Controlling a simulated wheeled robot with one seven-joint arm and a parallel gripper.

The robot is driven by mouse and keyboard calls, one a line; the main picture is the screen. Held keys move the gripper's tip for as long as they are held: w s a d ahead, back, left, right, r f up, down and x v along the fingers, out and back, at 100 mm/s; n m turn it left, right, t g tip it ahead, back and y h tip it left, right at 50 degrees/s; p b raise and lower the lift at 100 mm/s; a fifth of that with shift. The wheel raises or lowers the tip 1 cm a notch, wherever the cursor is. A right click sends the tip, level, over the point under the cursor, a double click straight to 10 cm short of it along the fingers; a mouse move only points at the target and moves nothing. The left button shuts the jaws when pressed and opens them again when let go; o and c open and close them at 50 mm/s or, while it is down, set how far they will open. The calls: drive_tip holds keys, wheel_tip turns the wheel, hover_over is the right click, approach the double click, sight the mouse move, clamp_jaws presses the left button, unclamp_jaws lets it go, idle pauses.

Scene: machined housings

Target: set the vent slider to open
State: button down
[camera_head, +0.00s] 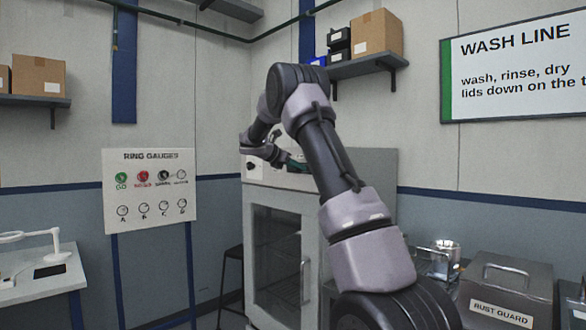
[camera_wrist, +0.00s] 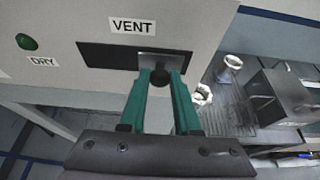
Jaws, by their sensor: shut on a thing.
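The vent slider is a pale metal plate (camera_wrist: 178,59) with a dark round knob (camera_wrist: 160,73). It sits toward the right part of a black slot (camera_wrist: 95,54) below the VENT label (camera_wrist: 132,26) in the wrist view. My gripper (camera_wrist: 161,80) has its teal fingers closed on the knob, one on each side. In the head view my gripper (camera_head: 295,163) is at the upper front of the grey cabinet (camera_head: 368,170); my arm hides much of that panel, and the slider cannot be made out there. No open or closed marking is legible.
A green button (camera_wrist: 26,42) and a DRY label (camera_wrist: 43,62) are left of the slot. A glass door (camera_head: 275,250) is below the panel. To the right are a metal cup (camera_head: 446,255) and a RUST GUARD bin (camera_head: 507,285). A ring gauge board (camera_head: 150,191) hangs at left.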

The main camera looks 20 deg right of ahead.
drive_tip(key=shift+s+f, duration=0.1)
drive_tip(key=c, duration=0.7)
unclamp_jaws()
drive_tip(key=shift+s, duration=0.15)
drive_tip(key=shift+o, duration=0.2)
drive_tip(key=v, duration=1)
drive_tip(key=shift+a+r, duration=0.2)
drive_tip(key=shift+a, duration=0.05)
